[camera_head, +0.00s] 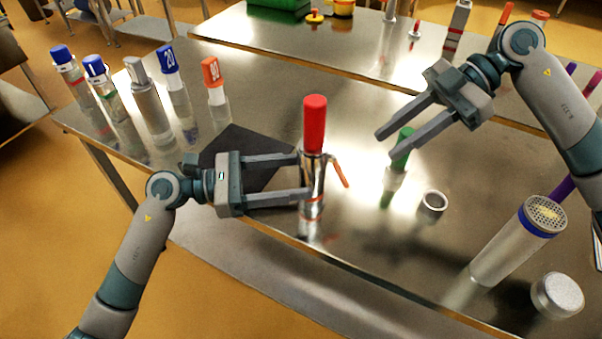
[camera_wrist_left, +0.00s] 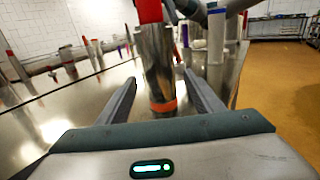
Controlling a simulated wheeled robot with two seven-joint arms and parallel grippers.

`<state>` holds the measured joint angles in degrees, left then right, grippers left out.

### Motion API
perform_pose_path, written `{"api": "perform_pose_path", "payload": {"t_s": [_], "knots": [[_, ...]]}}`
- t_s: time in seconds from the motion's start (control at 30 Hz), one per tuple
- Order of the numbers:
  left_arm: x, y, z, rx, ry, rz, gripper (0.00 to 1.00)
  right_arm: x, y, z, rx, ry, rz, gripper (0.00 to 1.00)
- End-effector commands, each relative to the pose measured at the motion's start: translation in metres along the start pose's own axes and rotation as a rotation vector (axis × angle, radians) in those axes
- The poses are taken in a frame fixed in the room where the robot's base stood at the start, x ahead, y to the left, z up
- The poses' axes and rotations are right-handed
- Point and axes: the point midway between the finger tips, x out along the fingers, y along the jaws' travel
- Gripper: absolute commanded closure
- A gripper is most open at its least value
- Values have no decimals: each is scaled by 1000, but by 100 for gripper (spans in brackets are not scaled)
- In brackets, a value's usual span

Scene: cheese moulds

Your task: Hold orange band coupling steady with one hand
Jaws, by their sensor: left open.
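The orange band coupling (camera_head: 318,172) is an upright shiny steel cylinder with a red top (camera_head: 315,123), an orange lever on its right and an orange band low down. In the left wrist view the coupling (camera_wrist_left: 156,65) stands between the fingers, with its orange band (camera_wrist_left: 163,105) near the bottom. My left gripper (camera_head: 304,175) is open, with one finger on each side of the coupling; a gap shows beside it in the wrist view. My right gripper (camera_head: 385,146) is open and empty, up and right of the coupling, near a green-topped piece (camera_head: 402,147).
A metal ring (camera_head: 432,206), a perforated cylinder with a blue band (camera_head: 512,245) and a round lid (camera_head: 558,295) are at the right. A dark mat (camera_head: 240,150) lies behind my left gripper. Several blue- and orange-capped cylinders (camera_head: 150,100) stand at the left.

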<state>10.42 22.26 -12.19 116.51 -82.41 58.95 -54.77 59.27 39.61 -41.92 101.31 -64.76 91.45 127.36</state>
Motion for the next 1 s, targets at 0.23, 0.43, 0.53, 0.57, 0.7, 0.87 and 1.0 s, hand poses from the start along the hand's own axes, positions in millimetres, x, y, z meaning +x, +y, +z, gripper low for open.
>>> {"api": "perform_pose_path", "payload": {"t_s": [0.23, 0.43, 0.53, 0.57, 0.7, 0.87, 1.0], "knots": [[18, 0, 0, 0, 0, 0, 40, 0, 0, 0, 0, 0, 0, 69], [20, 0, 0, 0, 1, 0, 40, 0, 0, 0, 0, 0, 0, 69], [20, 0, 0, 0, 1, 0, 40, 0, 0, 0, 0, 0, 0, 69], [20, 0, 0, 0, 1, 0, 40, 0, 0, 0, 0, 0, 0, 69], [20, 0, 0, 0, 1, 0, 71, 0, 0, 0, 0, 0, 0, 69], [20, 0, 0, 0, 1, 1, 98, 0, 0, 0, 0, 0, 0, 72], [20, 0, 0, 0, 1, 1, 98, 0, 0, -1, -18, -4, 0, 72]]}}
